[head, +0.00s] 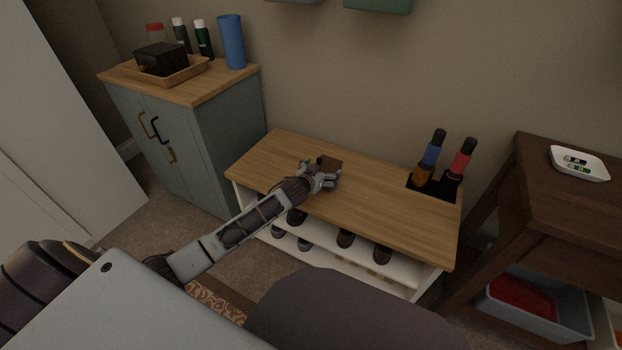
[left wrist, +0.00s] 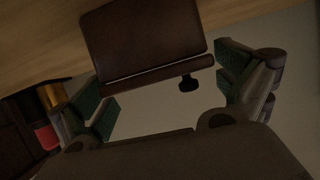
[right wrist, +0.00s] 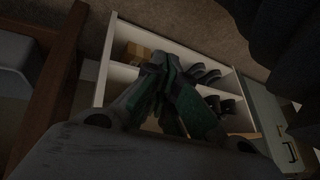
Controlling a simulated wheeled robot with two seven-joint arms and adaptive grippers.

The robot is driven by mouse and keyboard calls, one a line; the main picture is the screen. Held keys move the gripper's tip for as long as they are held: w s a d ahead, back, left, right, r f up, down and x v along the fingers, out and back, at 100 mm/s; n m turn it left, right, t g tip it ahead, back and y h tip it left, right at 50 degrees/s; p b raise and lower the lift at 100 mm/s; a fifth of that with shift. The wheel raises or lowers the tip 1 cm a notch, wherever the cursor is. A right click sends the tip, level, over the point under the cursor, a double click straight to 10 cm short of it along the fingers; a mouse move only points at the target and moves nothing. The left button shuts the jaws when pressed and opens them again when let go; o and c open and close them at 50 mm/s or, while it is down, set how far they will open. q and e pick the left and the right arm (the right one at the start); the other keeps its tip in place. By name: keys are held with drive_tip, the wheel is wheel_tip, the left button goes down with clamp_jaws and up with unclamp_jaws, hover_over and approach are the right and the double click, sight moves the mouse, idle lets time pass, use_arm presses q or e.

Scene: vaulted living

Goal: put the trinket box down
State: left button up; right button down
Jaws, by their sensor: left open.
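The trinket box (head: 329,162) is small and dark brown. In the head view it is on the wooden top of the low shoe bench (head: 385,195), just beyond my left gripper (head: 325,180), which hides part of it. In the left wrist view the box (left wrist: 145,40) shows its lid seam and a small dark clasp. The fingers of my left gripper (left wrist: 165,88) are spread apart, with a visible gap between each finger and the box. In the right wrist view my right gripper (right wrist: 162,68) has its fingertips together, with nothing visible held.
A green-grey cabinet (head: 225,130) stands left, and a dark wooden table (head: 560,215) with a white dish (head: 579,164) stands right. The bench top around the box is clear.

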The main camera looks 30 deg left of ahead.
use_arm(q)
drive_tip(key=shift+p+v, duration=0.4)
drive_tip(key=shift+v, duration=0.75)
drive_tip(key=shift+p+v, duration=0.55)
drive_tip(key=shift+v, duration=1.1)
drive_tip(key=p+v, duration=0.1)
drive_tip(key=v, duration=0.4)
drive_tip(key=shift+s+r+p, duration=0.1)
drive_tip(key=shift+p, duration=0.2)
use_arm(e)
wheel_tip(320, 180, up, 8)
drive_tip(key=d+g+h, duration=0.1)
drive_tip(key=d, duration=0.1)
drive_tip(key=shift+s, duration=0.35)
drive_tip(key=shift+d+r, duration=0.1)
